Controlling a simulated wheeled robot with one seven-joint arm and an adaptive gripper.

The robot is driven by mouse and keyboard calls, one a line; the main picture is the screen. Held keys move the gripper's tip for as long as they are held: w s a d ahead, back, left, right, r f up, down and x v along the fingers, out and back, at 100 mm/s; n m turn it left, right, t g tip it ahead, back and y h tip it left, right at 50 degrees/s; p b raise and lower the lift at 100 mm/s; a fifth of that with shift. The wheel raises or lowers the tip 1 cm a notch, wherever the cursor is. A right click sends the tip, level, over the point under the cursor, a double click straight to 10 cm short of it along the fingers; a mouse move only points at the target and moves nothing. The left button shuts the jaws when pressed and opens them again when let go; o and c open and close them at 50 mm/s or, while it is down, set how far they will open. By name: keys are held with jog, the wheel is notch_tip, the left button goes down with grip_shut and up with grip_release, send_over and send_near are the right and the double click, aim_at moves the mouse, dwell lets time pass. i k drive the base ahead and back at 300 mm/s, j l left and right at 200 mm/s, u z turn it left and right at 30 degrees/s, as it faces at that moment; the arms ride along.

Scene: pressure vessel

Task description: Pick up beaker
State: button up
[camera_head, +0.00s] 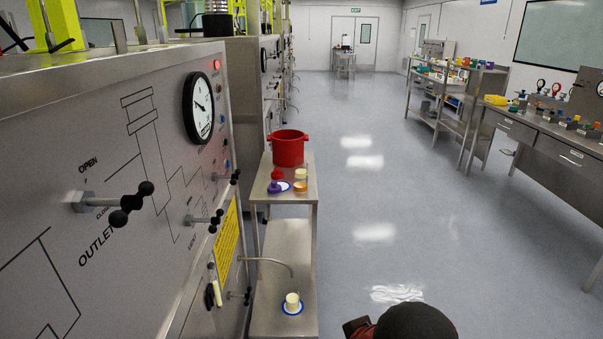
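A small cream-coloured cup (292,299), which looks like the beaker, stands upright on the lower shelf of a steel stand. It sits on a round white mat with a blue rim (292,310), near the end of a thin bent metal tube (272,261). Another small cream cup (300,174) stands on the stand's top shelf; I cannot tell for certain which one is the beaker. A dark rounded part with reddish-brown beside it shows at the bottom edge and looks like my arm. My gripper's fingers are not in view.
The steel stand (314,235) holds a red pot (289,148) and small coloured items on top. A panel (110,190) with protruding black-knobbed valves and a gauge (199,106) is close on the left. Benches (540,150) line the right. The floor (410,220) between is clear.

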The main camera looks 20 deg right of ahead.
aim_at(292, 295)
jog(key=i+l+u, duration=0.15)
jog(key=l+u, duration=0.2)
jog(key=l, duration=0.35)
jog(key=i+l+u, duration=0.1)
jog(key=l+u, duration=0.25)
jog(key=l, duration=0.35)
jog(key=l+u, duration=0.35)
jog(key=l, duration=0.4)
